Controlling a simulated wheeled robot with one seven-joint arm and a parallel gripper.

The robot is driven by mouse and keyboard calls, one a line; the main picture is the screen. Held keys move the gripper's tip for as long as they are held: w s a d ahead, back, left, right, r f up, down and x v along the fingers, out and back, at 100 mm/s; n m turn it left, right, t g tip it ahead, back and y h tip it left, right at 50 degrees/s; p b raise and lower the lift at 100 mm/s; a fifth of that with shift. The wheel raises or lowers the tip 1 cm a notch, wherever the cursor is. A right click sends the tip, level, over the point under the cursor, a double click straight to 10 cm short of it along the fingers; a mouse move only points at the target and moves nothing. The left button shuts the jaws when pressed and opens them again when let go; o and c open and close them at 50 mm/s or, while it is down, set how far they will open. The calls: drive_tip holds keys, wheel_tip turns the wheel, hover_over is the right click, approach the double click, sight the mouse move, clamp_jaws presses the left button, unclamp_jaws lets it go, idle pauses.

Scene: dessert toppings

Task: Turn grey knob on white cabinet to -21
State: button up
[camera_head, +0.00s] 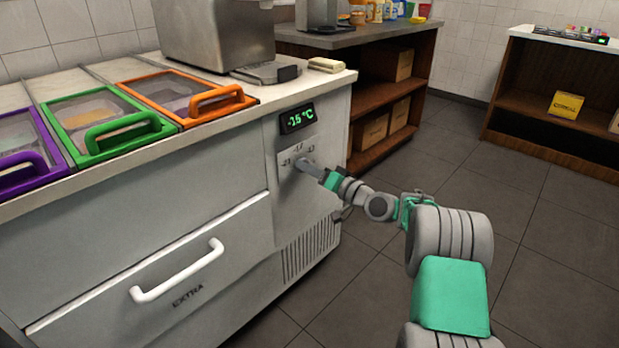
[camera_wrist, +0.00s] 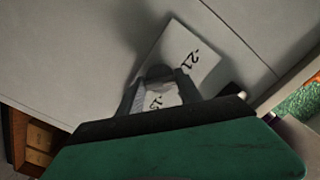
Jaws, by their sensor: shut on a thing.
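The white cabinet (camera_head: 160,215) fills the left and middle of the head view. Its display (camera_head: 297,118) reads about -15 °C in green. Below it is a pale dial plate (camera_head: 287,156) with small marks. My gripper (camera_head: 309,167) reaches the plate from the right and covers much of it. In the wrist view, my gripper (camera_wrist: 160,92) is shut on the grey knob (camera_wrist: 160,72), its two fingers on either side of it. The plate shows a -21 mark (camera_wrist: 190,60) beyond the knob and another number, partly hidden, between the fingers.
Lids with purple, green (camera_head: 105,125) and orange (camera_head: 190,92) frames lie on the cabinet top. A white drawer handle (camera_head: 178,272) sticks out at lower left. A vent grille (camera_head: 311,249) is below the knob. Open tiled floor (camera_head: 545,255) lies to the right.

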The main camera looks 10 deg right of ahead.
drive_tip(key=shift+f+n+b, duration=0.1)
drive_tip(key=shift+n+b, duration=0.7)
drive_tip(key=shift+n, duration=0.4)
drive_tip(key=o, duration=1.4)
drive_tip(key=shift+d, duration=0.1)
drive_tip(key=p+v, duration=0.2)
drive_tip(key=v, duration=0.5)
drive_tip(key=shift+s+d, duration=0.2)
drive_tip(key=shift+s, duration=0.1)
